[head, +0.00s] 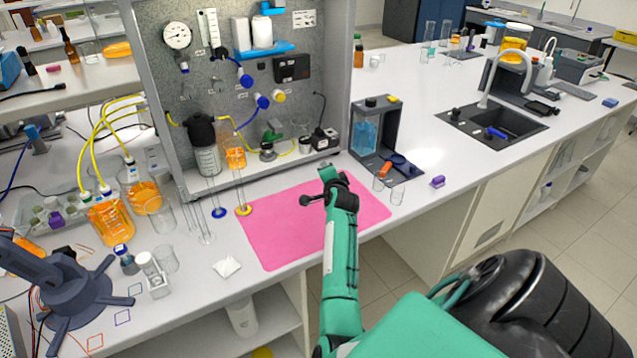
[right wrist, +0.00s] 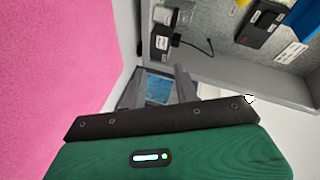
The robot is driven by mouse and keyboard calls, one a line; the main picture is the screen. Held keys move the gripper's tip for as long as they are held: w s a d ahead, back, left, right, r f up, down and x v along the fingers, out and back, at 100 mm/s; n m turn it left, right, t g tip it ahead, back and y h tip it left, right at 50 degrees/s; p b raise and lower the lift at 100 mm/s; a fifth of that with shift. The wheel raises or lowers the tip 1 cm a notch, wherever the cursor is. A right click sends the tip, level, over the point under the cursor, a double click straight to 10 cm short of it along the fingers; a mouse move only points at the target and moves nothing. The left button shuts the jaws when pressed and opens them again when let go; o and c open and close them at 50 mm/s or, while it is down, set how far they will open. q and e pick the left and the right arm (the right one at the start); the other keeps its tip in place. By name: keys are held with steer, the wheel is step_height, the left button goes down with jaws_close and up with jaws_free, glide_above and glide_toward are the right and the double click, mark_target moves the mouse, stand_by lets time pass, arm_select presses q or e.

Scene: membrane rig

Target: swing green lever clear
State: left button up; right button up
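The green lever (head: 272,135) is small and sits on a grey valve-like fitting (head: 268,152) at the foot of the upright rig panel. It does not show in the right wrist view. My right gripper (head: 328,176) is at the end of the green arm, above the pink mat, in front of and to the right of the lever, and apart from it. My left gripper is not in view.
The pink mat (head: 285,230) is mostly bare. An orange-filled vessel (head: 234,157) stands left of the lever, a black box (head: 323,139) right of it. A grey stand with a blue bottle (head: 366,134) and glass beakers (head: 397,194) are farther right.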

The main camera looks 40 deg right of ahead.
steer(key=s+a+n+y, duration=0.1)
steer(key=a+n, duration=0.1)
steer(key=s+a+f+n+y, duration=0.1)
steer(key=a+n, duration=0.1)
steer(key=a, duration=0.1)
steer(key=s+a+f+n+y, duration=0.1)
steer(key=a+n, duration=0.1)
steer(key=shift+s+a+f+g, duration=0.2)
steer(key=shift+s+g, duration=0.1)
steer(key=shift+s, duration=0.1)
